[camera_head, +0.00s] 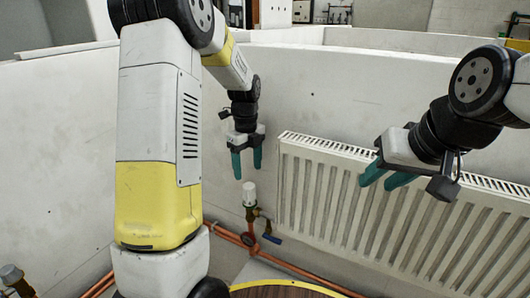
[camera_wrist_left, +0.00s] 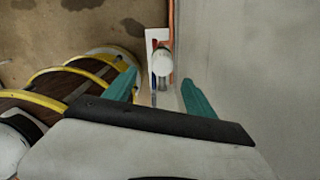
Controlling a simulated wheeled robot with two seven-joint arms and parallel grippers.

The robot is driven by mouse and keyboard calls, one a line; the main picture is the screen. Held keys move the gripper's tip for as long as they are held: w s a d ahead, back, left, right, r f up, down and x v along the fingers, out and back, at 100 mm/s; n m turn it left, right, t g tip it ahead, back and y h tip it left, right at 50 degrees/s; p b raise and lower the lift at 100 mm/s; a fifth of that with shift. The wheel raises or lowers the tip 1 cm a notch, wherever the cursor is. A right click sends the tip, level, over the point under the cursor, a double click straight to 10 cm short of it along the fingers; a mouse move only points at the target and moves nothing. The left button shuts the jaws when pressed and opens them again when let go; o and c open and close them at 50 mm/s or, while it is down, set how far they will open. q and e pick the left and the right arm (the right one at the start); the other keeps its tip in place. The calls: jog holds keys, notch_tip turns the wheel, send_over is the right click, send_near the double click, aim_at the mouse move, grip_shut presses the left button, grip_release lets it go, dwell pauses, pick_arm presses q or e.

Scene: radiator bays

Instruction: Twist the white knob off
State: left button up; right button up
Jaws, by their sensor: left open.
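The white knob (camera_head: 249,192) sits on a brass valve at the left end of the radiator. It also shows in the left wrist view (camera_wrist_left: 162,63), between and beyond the fingertips. My left gripper (camera_head: 246,166) points down above the knob, open and empty, with its teal fingers apart. There is a gap between its fingertips and the knob. In the left wrist view my left gripper (camera_wrist_left: 160,90) shows one finger on each side. My right gripper (camera_head: 383,180) is in front of the radiator, its two teal fingers apart with nothing visible between them.
The white radiator (camera_head: 340,195) hangs on the wall to the right of the knob. A blue lever (camera_head: 272,238) and orange pipes (camera_head: 300,272) lie below it. Another valve (camera_head: 12,275) stands at the lower left. The pale wall (camera_wrist_left: 260,70) is close to my left gripper's right side.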

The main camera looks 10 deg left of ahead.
aim_at(249, 185)
pick_arm(q)
jog(key=shift+w+f, duration=0.3)
jog(key=shift+f, duration=0.4)
notch_tip(249, 185, down, 7)
jog(key=shift+r, duration=0.15)
grip_shut()
jog(key=shift+s, duration=0.1)
jog(key=shift+f, duration=0.2)
